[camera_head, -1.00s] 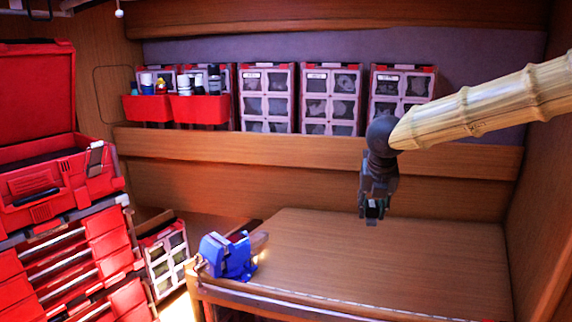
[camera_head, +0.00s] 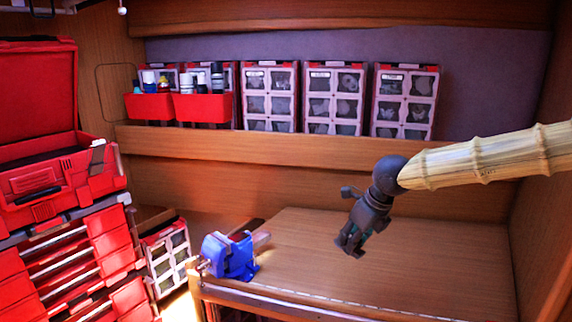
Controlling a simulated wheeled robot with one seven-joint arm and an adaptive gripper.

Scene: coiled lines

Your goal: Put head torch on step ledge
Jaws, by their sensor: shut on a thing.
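My gripper (camera_head: 350,246) hangs from the pale, bamboo-like arm at the right, tilted down and to the left above the wooden bench top (camera_head: 440,265). It is shut on a small dark thing, apparently the head torch, which the fingers hide almost wholly. Its shape cannot be made out. A long wooden ledge (camera_head: 330,145) runs along the back wall behind and above the gripper. I cannot tell whether this is the step ledge. The gripper is apart from the ledge and appears clear of the bench top.
A blue vise (camera_head: 230,257) sits at the bench's left corner. Red toolboxes (camera_head: 60,190) stand at the left. Red bins with bottles (camera_head: 200,107) and several compartment cases (camera_head: 334,98) line the back ledge. The bench's middle and right are clear.

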